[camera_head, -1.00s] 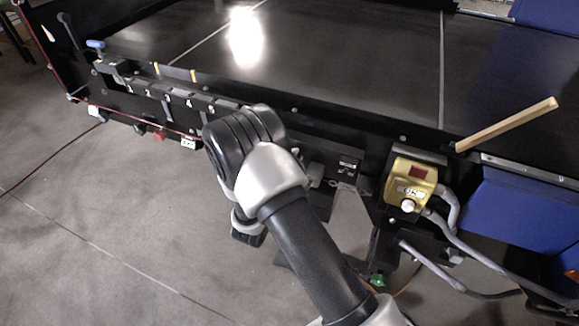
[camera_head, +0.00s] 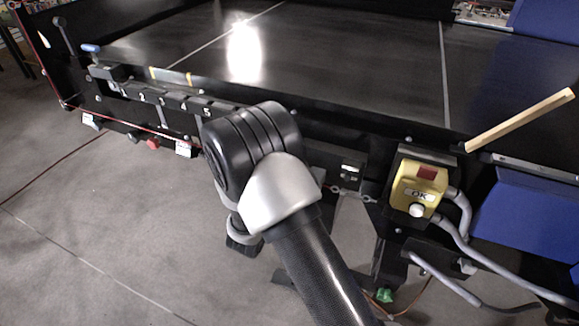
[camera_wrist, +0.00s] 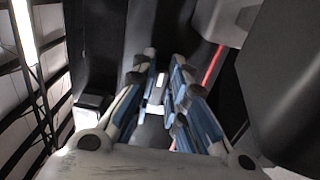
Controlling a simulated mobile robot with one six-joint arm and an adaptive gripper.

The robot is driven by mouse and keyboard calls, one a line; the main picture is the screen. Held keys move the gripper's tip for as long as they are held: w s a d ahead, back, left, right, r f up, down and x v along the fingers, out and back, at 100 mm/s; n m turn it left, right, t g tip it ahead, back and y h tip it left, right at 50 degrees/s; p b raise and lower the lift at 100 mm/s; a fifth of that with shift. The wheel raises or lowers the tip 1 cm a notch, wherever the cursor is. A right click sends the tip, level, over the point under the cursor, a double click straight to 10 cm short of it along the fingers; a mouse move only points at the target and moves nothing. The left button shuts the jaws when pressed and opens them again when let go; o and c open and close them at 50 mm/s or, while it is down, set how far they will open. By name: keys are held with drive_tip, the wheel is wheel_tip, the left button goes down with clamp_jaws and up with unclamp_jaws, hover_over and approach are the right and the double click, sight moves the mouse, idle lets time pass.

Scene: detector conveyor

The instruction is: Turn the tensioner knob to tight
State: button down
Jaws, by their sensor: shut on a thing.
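My gripper (camera_wrist: 160,85) shows in the wrist view, its two blue-sided fingers reaching forward towards a dark surface. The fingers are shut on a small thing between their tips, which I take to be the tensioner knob. It is dark and mostly hidden, so its shape and its turn cannot be read. In the head view my arm hides the gripper and whatever it holds, beside the conveyor's black side rail (camera_head: 320,151).
A numbered slide scale (camera_head: 163,101) with a blue-tipped lever (camera_head: 91,48) runs along the rail at left. A red button (camera_head: 152,143) and red cord lie below it. At right are a yellow control box (camera_head: 416,188) and a wooden stick (camera_head: 520,120). Floor at left is clear.

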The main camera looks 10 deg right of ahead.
drive_tip(key=c, duration=1.6)
unclamp_jaws()
drive_tip(key=v, duration=1.2)
